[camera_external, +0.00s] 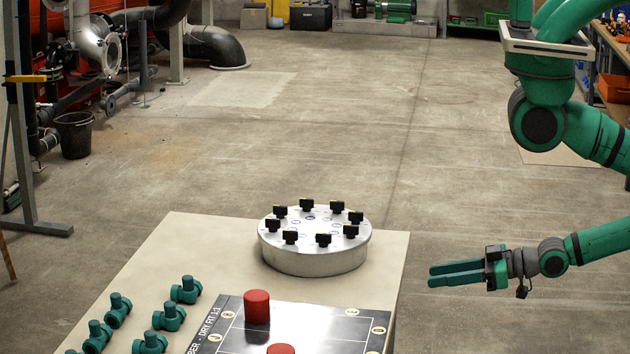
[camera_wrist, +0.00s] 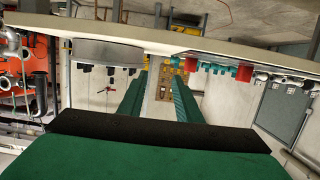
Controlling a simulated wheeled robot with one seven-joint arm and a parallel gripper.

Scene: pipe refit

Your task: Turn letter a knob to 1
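A round silver drum (camera_external: 314,258) stands on the light table. Its top carries a ring of several black knobs, among them a far knob (camera_external: 306,205) and a near knob (camera_external: 323,240). The letters by the knobs are too small to read, so I cannot tell which is knob a or where it points. In the wrist view the drum (camera_wrist: 105,52) appears upside down at upper left. My gripper (camera_external: 430,275) is right of the table, level and apart from the drum. Its two green fingers are parted and empty; they also show in the wrist view (camera_wrist: 158,75).
The table (camera_external: 185,235) also holds a black printed board (camera_external: 310,335), red cylinders such as this one (camera_external: 257,307), and several green pipe fittings (camera_external: 186,290) at its left. Open floor (camera_external: 480,200) lies behind and right of the table. Pipes and a bucket (camera_external: 75,135) stand far left.

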